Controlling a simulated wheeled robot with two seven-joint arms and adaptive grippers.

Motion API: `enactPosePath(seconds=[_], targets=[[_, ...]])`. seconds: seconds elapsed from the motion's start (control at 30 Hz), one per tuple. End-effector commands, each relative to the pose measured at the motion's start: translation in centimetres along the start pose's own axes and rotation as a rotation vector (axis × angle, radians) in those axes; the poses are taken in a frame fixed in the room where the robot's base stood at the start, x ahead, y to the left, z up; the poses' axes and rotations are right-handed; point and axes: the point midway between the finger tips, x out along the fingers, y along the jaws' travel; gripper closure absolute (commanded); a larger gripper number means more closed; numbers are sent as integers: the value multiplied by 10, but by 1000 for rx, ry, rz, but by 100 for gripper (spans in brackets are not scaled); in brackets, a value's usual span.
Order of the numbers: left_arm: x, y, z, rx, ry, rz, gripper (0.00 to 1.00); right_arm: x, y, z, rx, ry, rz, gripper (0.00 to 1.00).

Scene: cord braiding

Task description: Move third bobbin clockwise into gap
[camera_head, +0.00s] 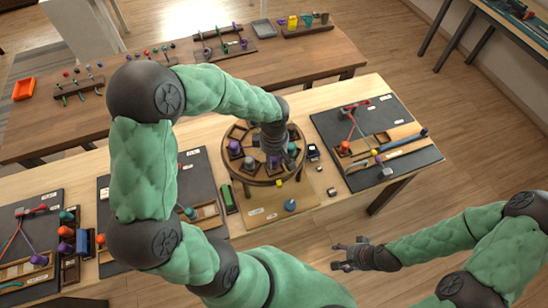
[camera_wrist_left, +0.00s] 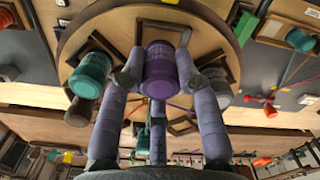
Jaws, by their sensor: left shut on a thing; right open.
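The round wooden braiding disc (camera_head: 268,183) stands on the table in the middle of the head view, with dark square seats around its rim. My left gripper reaches down over its right part; in the left wrist view my left gripper (camera_wrist_left: 160,75) is shut on a purple bobbin (camera_wrist_left: 161,66), at one of the seats. Whether the bobbin is clear of the seat cannot be told. A teal bobbin (camera_wrist_left: 90,72) stands beside it on the disc. In the head view another purple bobbin (camera_head: 234,147) and a pale bobbin (camera_head: 248,163) sit at the left. My right gripper (camera_head: 345,256) is open and empty, away from the table.
A dark board (camera_head: 406,112) with cords lies to the right of the disc, other dark boards (camera_head: 33,238) to the left. A blue bobbin-like piece (camera_head: 290,205) stands in front of the disc. A second table (camera_head: 320,63) with racks is behind.

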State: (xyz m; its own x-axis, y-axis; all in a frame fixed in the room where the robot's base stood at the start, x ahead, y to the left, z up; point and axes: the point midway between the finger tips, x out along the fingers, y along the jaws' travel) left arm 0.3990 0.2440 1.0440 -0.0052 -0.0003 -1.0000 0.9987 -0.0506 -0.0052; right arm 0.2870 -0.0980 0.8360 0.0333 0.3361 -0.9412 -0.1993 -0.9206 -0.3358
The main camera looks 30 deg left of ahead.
Motion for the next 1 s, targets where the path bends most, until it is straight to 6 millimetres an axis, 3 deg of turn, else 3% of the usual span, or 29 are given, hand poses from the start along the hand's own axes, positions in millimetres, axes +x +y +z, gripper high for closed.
enactPosePath(seconds=[1.0], targets=[[-1, 0, 0, 0, 0, 0, 100, 5, 2, 0, 0, 0, 0, 34]])
